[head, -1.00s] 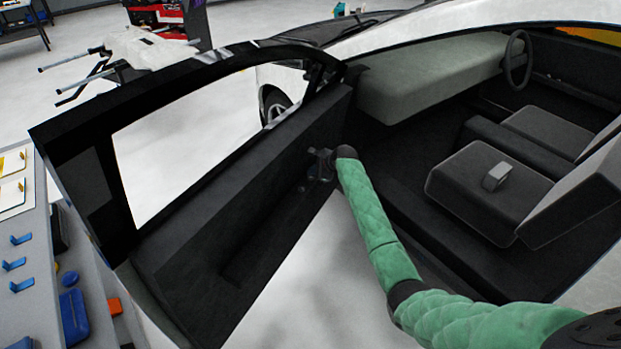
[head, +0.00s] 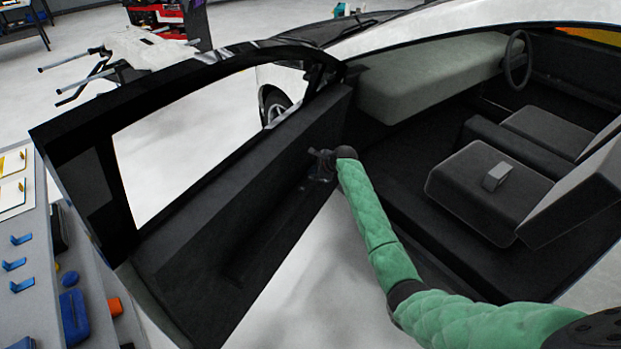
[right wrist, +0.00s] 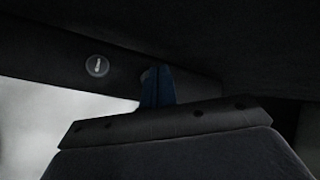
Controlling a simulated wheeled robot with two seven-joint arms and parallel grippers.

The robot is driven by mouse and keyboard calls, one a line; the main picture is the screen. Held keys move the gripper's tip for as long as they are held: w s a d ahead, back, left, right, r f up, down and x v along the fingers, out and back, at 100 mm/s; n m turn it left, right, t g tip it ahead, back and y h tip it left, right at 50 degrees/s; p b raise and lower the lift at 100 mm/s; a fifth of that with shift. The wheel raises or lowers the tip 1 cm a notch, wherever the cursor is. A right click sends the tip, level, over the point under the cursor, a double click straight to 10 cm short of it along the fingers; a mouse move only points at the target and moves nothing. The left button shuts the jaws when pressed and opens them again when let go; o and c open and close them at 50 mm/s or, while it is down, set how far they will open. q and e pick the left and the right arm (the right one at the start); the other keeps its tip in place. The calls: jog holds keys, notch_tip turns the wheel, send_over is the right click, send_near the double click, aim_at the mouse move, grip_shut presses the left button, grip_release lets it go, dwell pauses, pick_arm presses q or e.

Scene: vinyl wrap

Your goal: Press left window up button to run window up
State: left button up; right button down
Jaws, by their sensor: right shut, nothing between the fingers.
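The open car door (head: 215,228) stands at the left in the head view, with its dark inner panel facing me. My right gripper (head: 314,178) is close to that panel, near its front end. In the right wrist view its blue fingers (right wrist: 158,86) are shut together with nothing between them. A round grey button (right wrist: 97,66) with a pale mark sits on the dark panel to the left of the fingers, apart from them in the picture. I cannot tell whether the fingertips touch the panel. My left gripper is not in view.
The car seat (head: 490,190) and dashboard (head: 430,78) are right of the door. A grey bench (head: 45,260) with blue and orange tools stands at the left. Bare floor (head: 300,285) shows between door and car.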

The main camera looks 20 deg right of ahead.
jog(key=shift+f, duration=0.15)
jog(key=shift+f, duration=0.2)
